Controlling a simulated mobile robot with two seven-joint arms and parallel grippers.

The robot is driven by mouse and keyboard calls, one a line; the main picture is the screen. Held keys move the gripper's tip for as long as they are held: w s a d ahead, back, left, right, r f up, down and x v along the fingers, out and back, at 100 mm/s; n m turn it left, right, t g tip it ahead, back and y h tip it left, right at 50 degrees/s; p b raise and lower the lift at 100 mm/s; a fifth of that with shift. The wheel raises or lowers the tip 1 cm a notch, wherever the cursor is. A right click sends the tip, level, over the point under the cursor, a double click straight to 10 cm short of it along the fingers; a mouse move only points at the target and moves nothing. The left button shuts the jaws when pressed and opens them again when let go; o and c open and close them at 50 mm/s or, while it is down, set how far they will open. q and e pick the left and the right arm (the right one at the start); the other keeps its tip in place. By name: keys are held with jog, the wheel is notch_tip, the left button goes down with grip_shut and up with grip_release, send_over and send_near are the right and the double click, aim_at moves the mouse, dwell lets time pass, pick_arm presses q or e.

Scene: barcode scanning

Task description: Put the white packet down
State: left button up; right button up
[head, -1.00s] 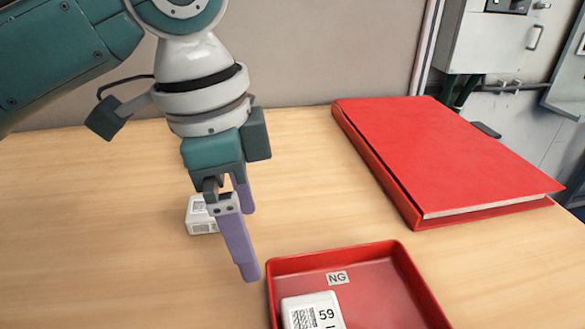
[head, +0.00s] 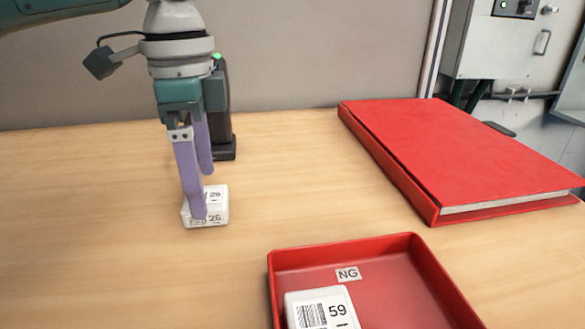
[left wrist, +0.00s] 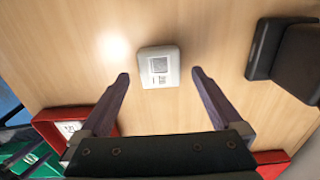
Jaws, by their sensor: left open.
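A white packet (head: 219,207) with a black printed label, "26" readable on its near side, rests on the wooden table. My left gripper (head: 202,193) points down at it with its purple fingers apart; one finger covers part of the packet in the head view. In the left wrist view the packet (left wrist: 159,67) shows centred between the two open fingertips (left wrist: 160,76), with a visible gap on both sides. It is not gripped. A second white packet (head: 318,309), marked "59", lies in the red tray (head: 430,275).
The red tray carries an "NG" label (head: 347,274). A dark upright device (head: 222,120) with a green light stands behind my left gripper. A large red binder (head: 450,150) lies at the right. A green container (left wrist: 30,155) shows in the left wrist view. The table's left side is clear.

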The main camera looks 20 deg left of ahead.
pick_arm(q)
notch_tip(320, 180, down, 3)
jog(key=shift+r, duration=0.15)
jog(key=c, duration=1.5)
jog(key=shift+r, duration=0.2)
jog(key=shift+c, duration=0.2)
notch_tip(320, 180, up, 19)
jog(key=p, duration=0.4)
jog(key=w+a+b, duration=0.2)
jog(key=w+a, duration=0.2)
notch_tip(320, 180, down, 19)
jog(key=shift+w+b, duration=0.1)
jog(key=shift+b, duration=0.95)
